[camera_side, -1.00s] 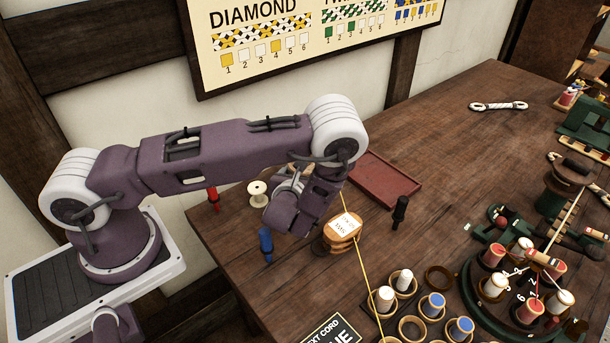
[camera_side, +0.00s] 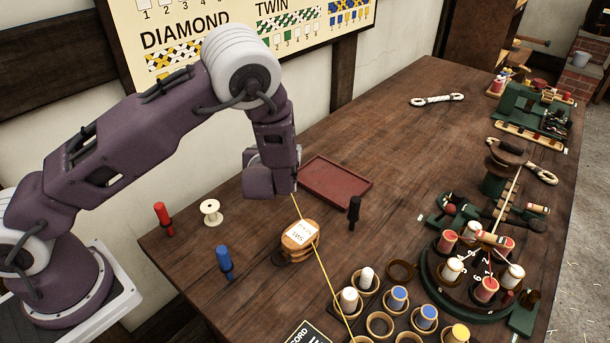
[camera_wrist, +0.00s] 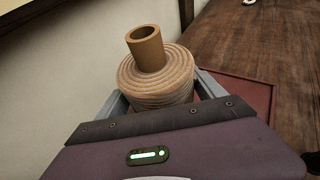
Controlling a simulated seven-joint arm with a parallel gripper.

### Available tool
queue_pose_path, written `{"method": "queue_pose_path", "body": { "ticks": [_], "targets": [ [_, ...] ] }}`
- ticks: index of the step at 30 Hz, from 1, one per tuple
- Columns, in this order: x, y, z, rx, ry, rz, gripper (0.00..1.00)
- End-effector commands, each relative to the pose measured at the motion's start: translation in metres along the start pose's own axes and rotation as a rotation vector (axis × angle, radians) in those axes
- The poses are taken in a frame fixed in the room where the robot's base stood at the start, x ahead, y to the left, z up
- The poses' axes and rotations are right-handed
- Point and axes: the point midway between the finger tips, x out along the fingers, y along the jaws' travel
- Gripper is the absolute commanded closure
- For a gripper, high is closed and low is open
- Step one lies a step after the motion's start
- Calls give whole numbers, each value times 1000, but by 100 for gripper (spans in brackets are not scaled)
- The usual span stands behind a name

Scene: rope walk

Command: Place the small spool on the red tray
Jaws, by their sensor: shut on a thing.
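My gripper (camera_side: 268,182) hangs just left of the red tray (camera_side: 335,184) in the side view, above the table. In the wrist view my gripper (camera_wrist: 163,100) is shut on a spool (camera_wrist: 155,77) with pale tan winding and a brown tube sticking up. The tray (camera_wrist: 252,92) shows behind and to the right of the held spool there, partly covered by it. In the side view the wrist hides the held spool. The tray's visible floor is bare.
A labelled wooden stack (camera_side: 299,240) and yellow cord (camera_side: 320,262) lie in front of my gripper. A black peg (camera_side: 353,212) stands near the tray.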

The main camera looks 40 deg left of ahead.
Motion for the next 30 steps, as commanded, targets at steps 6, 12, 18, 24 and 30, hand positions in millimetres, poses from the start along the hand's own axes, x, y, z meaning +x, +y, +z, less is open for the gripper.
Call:
{"method": "queue_pose_path", "body": {
  "ticks": [6, 12, 18, 24, 30],
  "targets": [
    [34, -93, 28, 22, 2, -94, 78],
    [43, -132, 36, 45, 0, -153, 78],
    [61, -134, -6, 50, 0, -155, 78],
    [71, -134, -31, 47, 0, -154, 78],
    [79, -135, -49, 46, -3, -156, 78]
  ]
}}
